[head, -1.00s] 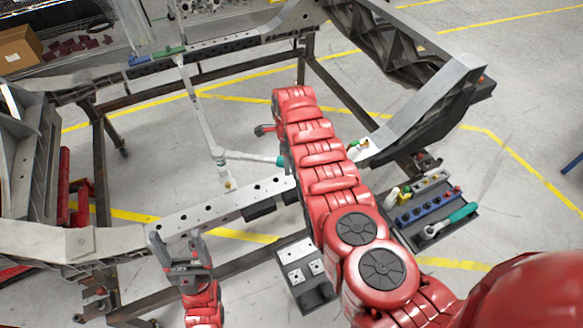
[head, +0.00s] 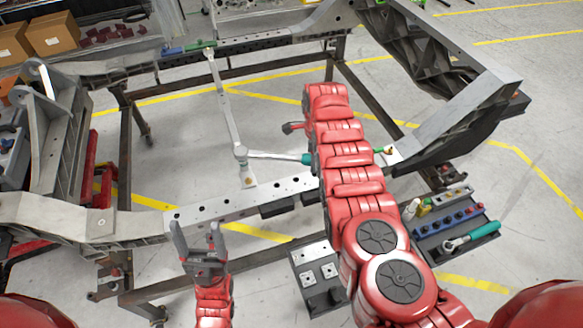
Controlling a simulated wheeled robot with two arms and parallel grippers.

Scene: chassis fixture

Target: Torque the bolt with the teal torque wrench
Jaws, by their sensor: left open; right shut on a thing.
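The teal torque wrench (head: 275,156) lies nearly level in the head view. Its head (head: 241,154) is over the bolt area (head: 248,181) on the near perforated rail; whether it seats on the bolt is unclear. Its teal handle end (head: 306,159) runs to my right arm. My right gripper (head: 313,160) is shut on that handle, its fingers mostly hidden by the arm. My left gripper (head: 197,233) is open and empty, fingers up, in front of the near rail's left part.
A tray (head: 430,247) at the right holds sockets (head: 447,219) and a teal-handled ratchet (head: 472,236). A plate with square pieces (head: 318,272) lies beside my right arm. A grey strut (head: 224,95) crosses between near and far rails (head: 272,40). Open floor shows inside the frame.

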